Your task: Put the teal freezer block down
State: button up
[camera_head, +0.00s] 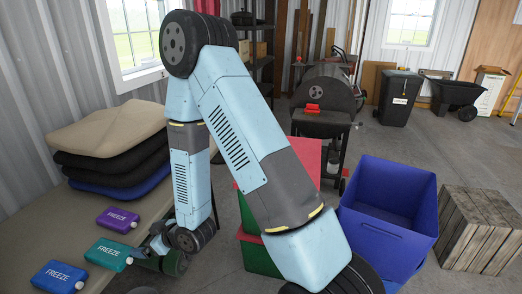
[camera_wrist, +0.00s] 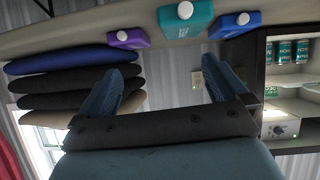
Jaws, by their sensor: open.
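The teal freezer block (camera_head: 108,253) lies flat on the beige tabletop (camera_head: 165,195), labelled FREEZE, between a purple block (camera_head: 117,220) and a blue block (camera_head: 59,277). In the wrist view, which is turned over, the teal block (camera_wrist: 186,20) shows at the top, just beyond my open fingertips and apart from them. My gripper (camera_wrist: 162,68) is open, with nothing between its two fingers. The purple block (camera_wrist: 128,39) and blue block (camera_wrist: 235,25) flank the teal one there. In the head view my arm's end is just right of the teal block; its fingers are hard to make out.
A stack of cushions (camera_head: 115,130), beige over black and blue, stands behind the blocks. A blue bin (camera_head: 385,215), a wooden crate (camera_head: 480,230) and a grill (camera_head: 325,105) stand on the floor at right. The wrist view shows a shelf with green cans (camera_wrist: 293,52).

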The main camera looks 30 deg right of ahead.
jog(key=d+r+m+h, duration=0.4)
jog(key=d+r+h, duration=0.3)
jog(key=d+r, duration=1.25)
jog(key=s+d+r+m+g+h, duration=0.1)
jog(key=s+d+r+m, duration=0.2)
jog(key=s+r, duration=0.4)
jog(key=s+d+r+m+g+h, duration=0.1)
jog(key=s+d+r, duration=0.5)
jog(key=s, duration=0.8)
notch_tip(320, 180, up, 2)
jog(key=shift+s+d+r+m+g, duration=0.25)
jog(key=shift+m+g, duration=0.25)
jog(key=shift+m, duration=0.4)
jog(key=shift+w, duration=0.1)
